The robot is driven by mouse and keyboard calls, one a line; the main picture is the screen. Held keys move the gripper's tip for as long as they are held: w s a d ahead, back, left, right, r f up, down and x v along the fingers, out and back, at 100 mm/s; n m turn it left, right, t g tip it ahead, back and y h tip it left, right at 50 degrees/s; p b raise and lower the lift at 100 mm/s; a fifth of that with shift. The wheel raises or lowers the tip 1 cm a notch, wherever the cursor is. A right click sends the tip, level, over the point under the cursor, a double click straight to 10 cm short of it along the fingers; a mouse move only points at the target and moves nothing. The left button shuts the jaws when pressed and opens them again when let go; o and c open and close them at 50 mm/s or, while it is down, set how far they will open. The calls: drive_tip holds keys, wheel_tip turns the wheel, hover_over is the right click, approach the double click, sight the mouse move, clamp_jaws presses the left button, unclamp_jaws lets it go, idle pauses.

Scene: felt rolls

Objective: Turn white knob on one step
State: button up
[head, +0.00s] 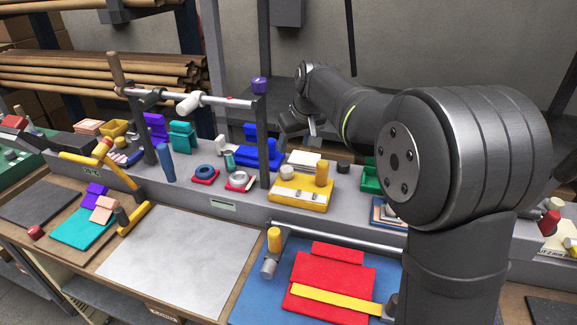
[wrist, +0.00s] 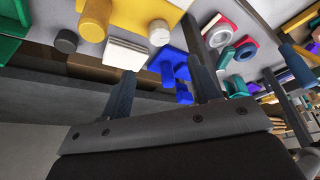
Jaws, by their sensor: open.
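A small off-white knob (head: 287,172) stands on the left end of a yellow box (head: 300,196), beside an upright yellow cylinder (head: 322,173). In the wrist view the knob (wrist: 159,32) is at the top, beyond my fingers, against the edge of the yellow box (wrist: 135,14). My gripper (wrist: 163,86) is open, with nothing between its two dark fingers. In the head view my gripper (head: 311,126) is above and behind the box, apart from the knob. Any mark on the knob is too small to read.
A white stack (head: 304,161) and blue blocks (head: 262,155) lie behind the box. A dark post frame (head: 264,140) stands left of it, with a white-handled rod (head: 190,104). A dark round piece (head: 343,167) is to the right. A grey sheet (head: 180,260) lies clear in front.

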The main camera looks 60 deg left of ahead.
sight(287, 168)
drive_tip(key=x, duration=1.1)
drive_tip(key=shift+a+f, duration=0.15)
drive_tip(key=c, duration=1)
drive_tip(key=shift+m+t, duration=0.6)
drive_tip(key=shift+m, duration=0.9)
drive_tip(key=o, duration=1)
drive_tip(key=v, duration=1.7)
drive_tip(key=shift+r, duration=0.25)
